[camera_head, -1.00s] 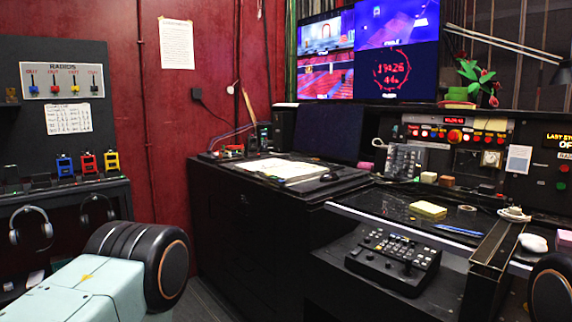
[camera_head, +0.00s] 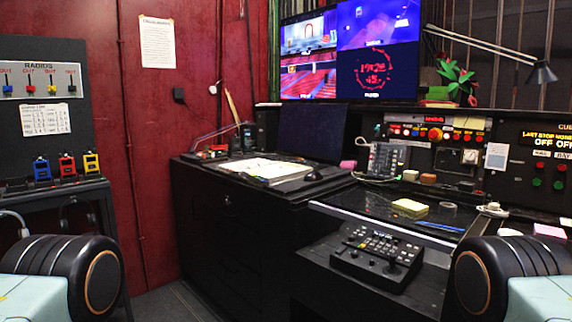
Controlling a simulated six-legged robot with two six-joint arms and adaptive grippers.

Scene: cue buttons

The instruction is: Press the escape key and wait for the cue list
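I cannot make out an escape key. A black control panel with small keys and a joystick (camera_head: 375,256) sits on the front of the desk. A small upright keypad (camera_head: 386,160) stands behind it, its key labels too small to read. A dark screen (camera_head: 321,132) in the desk's back left shows no cue list. Parts of my two arms show at the bottom left and bottom right. Neither of my grippers is in view.
A black desk (camera_head: 240,225) fills the middle, holding papers (camera_head: 266,170) and yellow sticky notes (camera_head: 410,207). Wall screens (camera_head: 350,53) hang above. Cue buttons (camera_head: 560,168) are at the right. A radio rack (camera_head: 45,120) stands left. Floor shows between rack and desk.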

